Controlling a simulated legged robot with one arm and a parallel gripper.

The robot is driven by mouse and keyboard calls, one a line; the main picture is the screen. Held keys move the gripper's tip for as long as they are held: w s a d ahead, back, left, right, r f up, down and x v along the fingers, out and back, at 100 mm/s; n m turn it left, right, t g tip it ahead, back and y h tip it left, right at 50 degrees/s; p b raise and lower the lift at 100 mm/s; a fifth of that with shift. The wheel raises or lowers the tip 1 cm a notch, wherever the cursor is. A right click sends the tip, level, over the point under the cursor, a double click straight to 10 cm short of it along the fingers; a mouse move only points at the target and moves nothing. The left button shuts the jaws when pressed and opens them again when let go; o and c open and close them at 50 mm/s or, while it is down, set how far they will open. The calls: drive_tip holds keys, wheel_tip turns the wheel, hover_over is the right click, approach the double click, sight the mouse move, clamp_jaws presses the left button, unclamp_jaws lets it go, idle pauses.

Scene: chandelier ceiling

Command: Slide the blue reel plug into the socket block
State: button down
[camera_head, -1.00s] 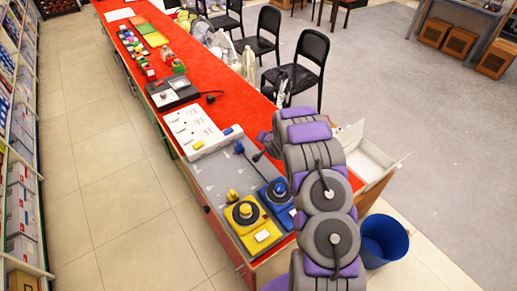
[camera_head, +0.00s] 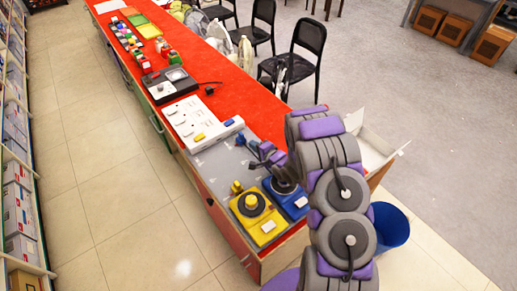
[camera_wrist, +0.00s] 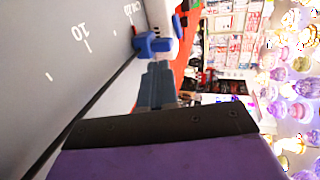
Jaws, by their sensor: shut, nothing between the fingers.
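The white socket block (camera_head: 205,128) lies on the table with a blue part (camera_head: 228,122) and a yellow part on it. The blue reel (camera_head: 289,198) sits on the grey board, partly hidden by my arm. The blue plug (camera_wrist: 156,44) shows in the wrist view close against the white block (camera_wrist: 161,14), with its dark cable trailing down-left. I cannot tell whether it is seated. My gripper (camera_head: 260,152) is shut and empty above the board, near the cable. In the wrist view its grey fingers (camera_wrist: 158,85) point toward the plug, apparently just short of it.
A yellow reel (camera_head: 258,217) and yellow plug (camera_head: 237,187) sit left of the blue reel. A dark tray device (camera_head: 170,87) stands beyond the block. A white open box (camera_head: 370,145) and a blue bin (camera_head: 390,224) are at the right.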

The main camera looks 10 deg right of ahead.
sight(241, 133)
drive_tip(key=x, duration=0.5)
drive_tip(key=shift+w+a+b, duration=0.1)
drive_tip(key=shift+b, duration=0.3)
drive_tip(key=shift+w, duration=0.1)
drive_tip(key=shift+w+a+r+p, duration=0.15)
drive_tip(key=shift+w+a+p, duration=0.2)
drive_tip(key=shift+w+p, duration=0.5)
drive_tip(key=w+p, duration=0.1)
drive_tip(key=w+a+p, duration=0.1)
drive_tip(key=p, duration=0.1)
drive_tip(key=shift+w+a, duration=0.1)
drive_tip(key=shift+w, duration=0.3)
drive_tip(key=shift+r, duration=0.1)
